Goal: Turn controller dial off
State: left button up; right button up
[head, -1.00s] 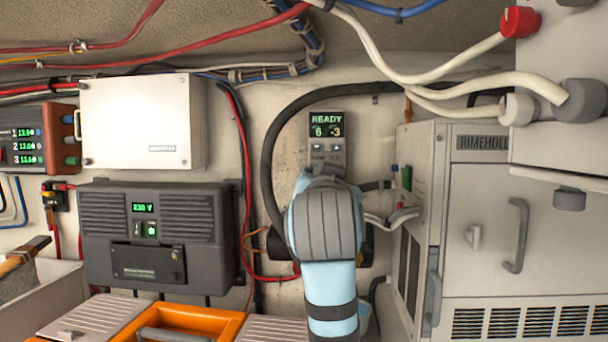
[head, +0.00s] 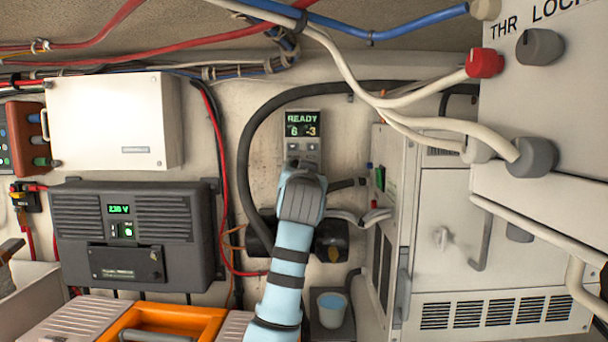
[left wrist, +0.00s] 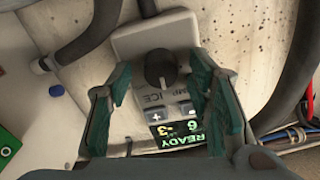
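The controller (head: 303,126) is a narrow grey unit on the back wall, its green display reading READY, 6 and -3. It also shows upside down in the left wrist view (left wrist: 172,108), with a plus and a minus button. Its dark round dial (left wrist: 160,68) lies beyond the buttons there; its setting is hard to read. My left gripper (left wrist: 161,78) is open, with green fingers on either side of the dial and a gap on both sides. In the head view my left gripper (head: 301,195) covers the controller's lower part and hides the dial. My right gripper is not in view.
A thick black hose (head: 243,170) curves left of the controller. A grey-white cabinet (head: 455,200) stands close on the right, below a THR LOCK panel with a red knob (head: 485,63). A dark 230 V unit (head: 130,235) and an orange toolbox (head: 190,320) are left.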

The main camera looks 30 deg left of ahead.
pick_arm(q)
jog(key=shift+f, duration=0.1)
grip_shut()
jog(key=shift+n, duration=0.3)
jog(key=n, duration=1.3)
jog(key=shift+s+a, duration=0.1)
jog(key=shift+a, duration=0.05)
dwell(0.4)
jog(key=shift+o, duration=0.6)
grip_release()
